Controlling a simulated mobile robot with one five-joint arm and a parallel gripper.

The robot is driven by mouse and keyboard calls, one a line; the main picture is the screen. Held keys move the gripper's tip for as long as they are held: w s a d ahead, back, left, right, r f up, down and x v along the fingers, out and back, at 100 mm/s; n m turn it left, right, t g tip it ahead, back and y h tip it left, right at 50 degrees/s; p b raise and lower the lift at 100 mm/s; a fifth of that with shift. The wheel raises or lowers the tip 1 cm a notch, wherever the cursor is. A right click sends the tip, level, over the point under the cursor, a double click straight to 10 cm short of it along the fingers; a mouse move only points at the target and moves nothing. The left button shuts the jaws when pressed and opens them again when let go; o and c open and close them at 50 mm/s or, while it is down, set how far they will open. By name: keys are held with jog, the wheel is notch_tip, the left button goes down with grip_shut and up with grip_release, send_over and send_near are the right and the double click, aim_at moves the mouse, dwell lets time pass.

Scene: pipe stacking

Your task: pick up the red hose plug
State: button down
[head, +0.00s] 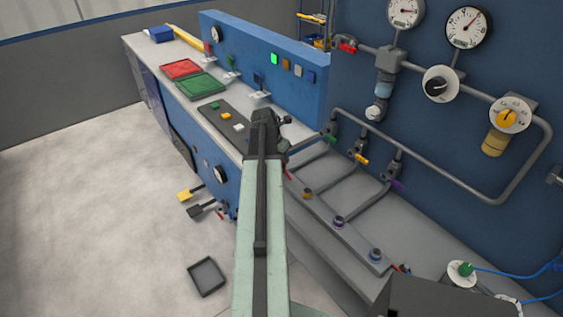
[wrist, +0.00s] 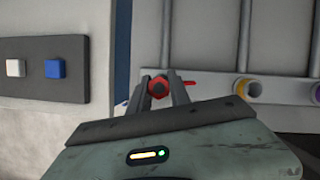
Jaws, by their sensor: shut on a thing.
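The red hose plug (wrist: 158,88) shows in the wrist view as a small red hexagonal end, between the two dark fingers of my gripper (wrist: 163,82). The fingers are shut on it, one on its left and one on its right. A thin red piece (wrist: 190,82) sticks out just right of the right finger. In the head view my gripper is at the far end of my arm, over the bench edge, and its fingertips are hidden. I cannot make out the plug there. Whether the plug still sits in a port behind it is hidden.
A grey manifold bar (head: 325,217) with ringed ports runs to the right. In the wrist view its yellow-ringed port (wrist: 246,90) is right of my gripper. A dark button strip (wrist: 40,85) lies left. Red (head: 181,69) and green (head: 202,85) trays stand at the back.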

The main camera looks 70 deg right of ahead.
jog(key=shift+r, duration=0.1)
notch_tip(320, 180, up, 10)
jog(key=p, duration=1)
notch_tip(320, 180, up, 8)
jog(key=p, duration=0.8)
